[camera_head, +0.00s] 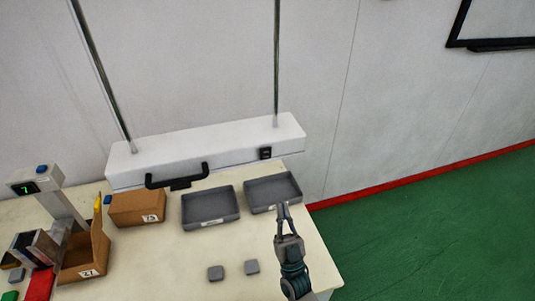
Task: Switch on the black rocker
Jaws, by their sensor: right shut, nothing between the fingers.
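The black rocker (265,153) is a small dark switch on the front face of the long white housing (205,151), near its right end. My right gripper (284,208) is shut and empty. In the picture it is below the rocker, over the front edge of the right grey tray, and clearly apart from the rocker. My left gripper is not in view.
A black handle (177,177) juts from the housing. Two grey trays (210,220) (250,206) stand before it. Two grey blocks (216,273) (252,267) lie nearer. Cardboard boxes (138,207) (85,269) and a display stand (62,205) are at left.

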